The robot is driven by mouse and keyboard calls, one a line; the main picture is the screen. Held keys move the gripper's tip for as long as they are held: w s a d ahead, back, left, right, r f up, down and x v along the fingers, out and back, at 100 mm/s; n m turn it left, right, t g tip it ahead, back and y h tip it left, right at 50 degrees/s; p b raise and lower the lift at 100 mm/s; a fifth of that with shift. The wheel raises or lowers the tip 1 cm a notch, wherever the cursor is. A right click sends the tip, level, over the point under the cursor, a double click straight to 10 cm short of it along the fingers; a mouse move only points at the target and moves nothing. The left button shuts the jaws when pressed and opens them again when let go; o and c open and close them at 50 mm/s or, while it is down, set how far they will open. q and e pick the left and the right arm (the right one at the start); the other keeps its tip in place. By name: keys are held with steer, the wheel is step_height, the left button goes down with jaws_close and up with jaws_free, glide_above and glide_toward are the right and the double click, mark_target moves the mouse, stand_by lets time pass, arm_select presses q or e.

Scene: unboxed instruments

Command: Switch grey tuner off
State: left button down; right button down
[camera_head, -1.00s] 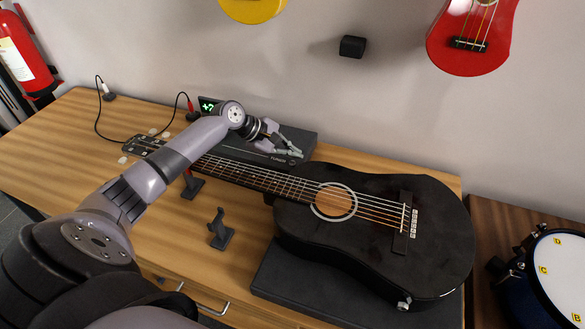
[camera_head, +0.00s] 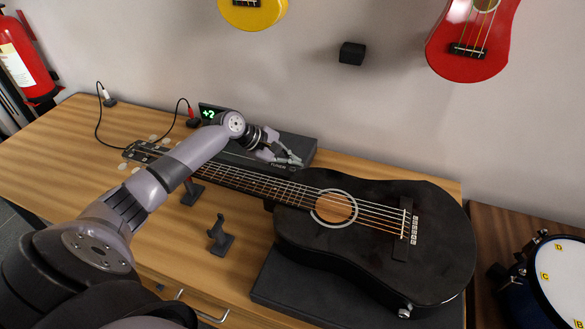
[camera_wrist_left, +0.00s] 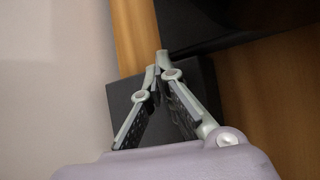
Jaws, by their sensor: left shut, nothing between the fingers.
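The grey tuner (camera_head: 305,147) is a dark box at the back of the table, against the wall. Its screen (camera_head: 208,113) shows green characters, and its front lettering is partly covered by my arm and gripper. My left gripper (camera_head: 297,163) is shut and empty at the tuner's front right edge. Contact with the tuner cannot be told. In the left wrist view the closed fingertips (camera_wrist_left: 158,60) are over the dark tuner box (camera_wrist_left: 205,75). The tuner's switch cannot be made out. My right gripper is not in view.
A black guitar (camera_head: 375,240) lies in front of the tuner, its neck running left under my arm. Small dark stands (camera_head: 220,236) are in front of the neck. Cables (camera_head: 97,125) rise at the back left. A drum (camera_head: 560,275) is at the right.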

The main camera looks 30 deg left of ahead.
mark_target(292, 171)
arm_select(q)
steer(key=shift+f, duration=0.15)
stand_by(0.4)
steer(key=shift+f, duration=0.3)
steer(key=shift+f+p, duration=0.2)
steer(key=shift+p, duration=0.1)
stand_by(0.4)
steer(key=shift+r+p, duration=0.65)
steer(key=shift+p, duration=0.35)
step_height(292, 171, up, 6)
steer(key=p, duration=0.7)
